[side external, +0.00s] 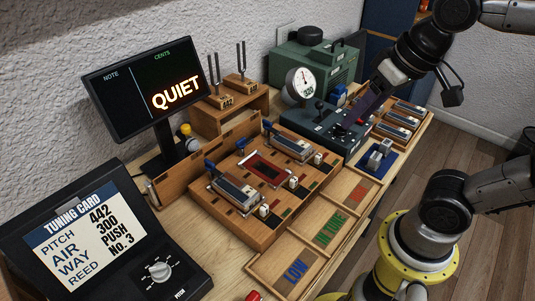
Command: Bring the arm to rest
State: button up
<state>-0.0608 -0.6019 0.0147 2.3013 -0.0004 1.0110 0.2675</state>
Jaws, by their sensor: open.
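My gripper (362,107) is at the upper right of the side external view, at the end of my arm, pointing down and to the left. It is open, and I see nothing held in it. Its dark fingers are over or just in front of the dark teal control box (308,121) with knobs and a lever. I cannot tell whether the fingertips touch the box. The fingers hide part of the box's right end.
A wooden reed bench (262,234) fills the middle. A gauge (301,82) and a green machine (322,61) stand behind the box. Wooden trays (325,225) line the front edge. A monitor (142,90) reads QUIET; a tuning card screen (85,232) is at lower left.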

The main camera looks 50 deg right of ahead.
jog(key=s+f+n, duration=0.1)
jog(key=s+d+f+n, duration=0.1)
jog(key=s+f, duration=0.1)
jog(key=shift+s+d+f+t, duration=0.1)
jog(key=shift+s+f+t, duration=0.05)
jog(key=shift+f+t, duration=0.2)
jog(key=shift+o, duration=0.3)
jog(key=shift+r, duration=0.1)
dwell(1.3)
